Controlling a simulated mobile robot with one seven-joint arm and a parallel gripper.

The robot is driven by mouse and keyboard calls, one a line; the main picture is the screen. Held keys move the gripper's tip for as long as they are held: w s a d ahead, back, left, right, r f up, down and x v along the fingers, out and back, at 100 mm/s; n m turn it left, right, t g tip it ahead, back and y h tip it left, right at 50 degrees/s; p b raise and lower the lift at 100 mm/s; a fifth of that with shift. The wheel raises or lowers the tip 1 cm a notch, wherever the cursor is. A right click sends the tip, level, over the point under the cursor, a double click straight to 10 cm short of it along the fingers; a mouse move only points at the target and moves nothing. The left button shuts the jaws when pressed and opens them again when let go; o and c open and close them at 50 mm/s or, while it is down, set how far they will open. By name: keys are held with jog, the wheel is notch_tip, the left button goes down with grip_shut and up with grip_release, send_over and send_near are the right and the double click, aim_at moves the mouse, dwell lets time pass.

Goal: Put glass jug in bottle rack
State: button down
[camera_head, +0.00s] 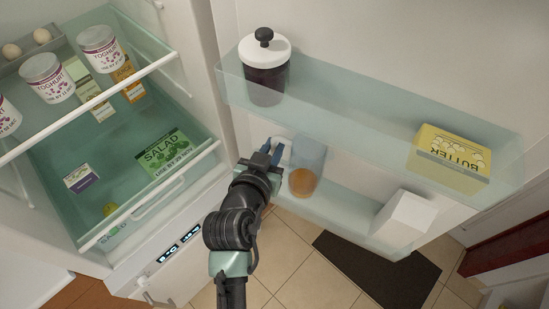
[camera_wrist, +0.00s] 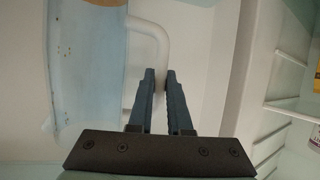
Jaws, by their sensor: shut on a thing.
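The glass jug (camera_head: 309,152) is a clear, pale blue vessel with orange-brown contents at its bottom. It is at the left end of the bottle rack (camera_head: 345,213), the lower clear shelf of the open fridge door. I cannot tell whether its base rests on the rack or hovers. My gripper (camera_head: 273,152) is left of the jug and shut on its handle. In the wrist view, the jug (camera_wrist: 88,65) fills the upper left, and its pale curved handle (camera_wrist: 158,36) passes between my fingers (camera_wrist: 159,82).
The upper door shelf (camera_head: 350,112) holds a dark jar with white lid (camera_head: 266,68) and a butter box (camera_head: 450,158). A white carton (camera_head: 404,215) stands at the rack's right. Rack space between jug and carton looks free. Fridge shelves (camera_head: 100,90) with yoghurt are left.

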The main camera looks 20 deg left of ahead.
jog(key=shift+f+p, duration=0.35)
jog(key=shift+f, duration=2.45)
jog(key=shift+w+f+p, duration=0.25)
jog(key=shift+f+p, duration=0.05)
jog(key=shift+f, duration=0.3)
jog(key=shift+f, duration=0.2)
jog(key=c, duration=0.8)
grip_release()
jog(key=shift+c, duration=0.2)
